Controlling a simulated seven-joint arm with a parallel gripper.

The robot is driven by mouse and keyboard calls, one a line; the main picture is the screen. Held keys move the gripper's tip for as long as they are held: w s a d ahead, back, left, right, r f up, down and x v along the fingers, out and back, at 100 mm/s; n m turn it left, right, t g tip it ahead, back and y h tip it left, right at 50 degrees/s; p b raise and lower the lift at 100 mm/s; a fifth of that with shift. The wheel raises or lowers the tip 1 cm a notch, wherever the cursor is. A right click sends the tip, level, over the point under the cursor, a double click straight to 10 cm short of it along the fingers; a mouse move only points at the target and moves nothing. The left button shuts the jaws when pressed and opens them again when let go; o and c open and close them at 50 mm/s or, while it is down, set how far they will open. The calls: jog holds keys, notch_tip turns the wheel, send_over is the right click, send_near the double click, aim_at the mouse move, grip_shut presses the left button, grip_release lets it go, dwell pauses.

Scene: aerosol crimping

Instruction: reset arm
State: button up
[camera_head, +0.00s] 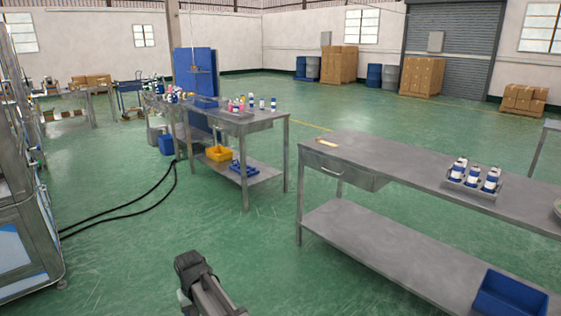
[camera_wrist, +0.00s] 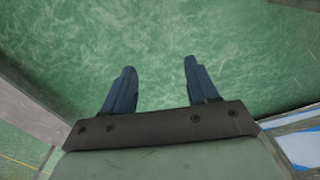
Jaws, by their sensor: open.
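My gripper (camera_wrist: 160,78) shows in the wrist view with its two blue fingers apart and nothing between them. Green floor lies beyond the fingertips. In the head view part of my arm (camera_head: 205,285) rises from the bottom edge, left of the near metal table; the fingers cannot be made out there.
A metal table (camera_head: 400,172) at right carries a tray of blue-and-white cans (camera_head: 472,178), with a blue bin (camera_head: 508,295) on its lower shelf. Another table (camera_head: 262,120) holds several bottles. A machine (camera_head: 25,190) stands at left, black cables (camera_head: 125,207) beside it. Open floor lies between.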

jog(key=s+d+f+m, duration=0.2)
jog(key=d+f, duration=0.3)
jog(key=d, duration=1)
jog(key=s+d+f+m, duration=0.15)
jog(key=d+f, duration=0.25)
jog(key=d, duration=1)
jog(key=s+d+f+m, duration=0.1)
jog(key=d+f+m, duration=0.3)
jog(key=d, duration=1.1)
jog(key=s+f+g, duration=0.2)
jog(key=s+f, duration=0.5)
jog(key=s, duration=0.3)
jog(key=s+f+n+g, duration=0.1)
jog(key=s+f+g, duration=0.1)
jog(key=s+f, duration=0.5)
jog(key=s+f+g, duration=0.2)
jog(key=s+f, duration=0.5)
jog(key=s, duration=0.6)
jog(key=shift+d+f+g, duration=0.15)
jog(key=shift+g, duration=0.25)
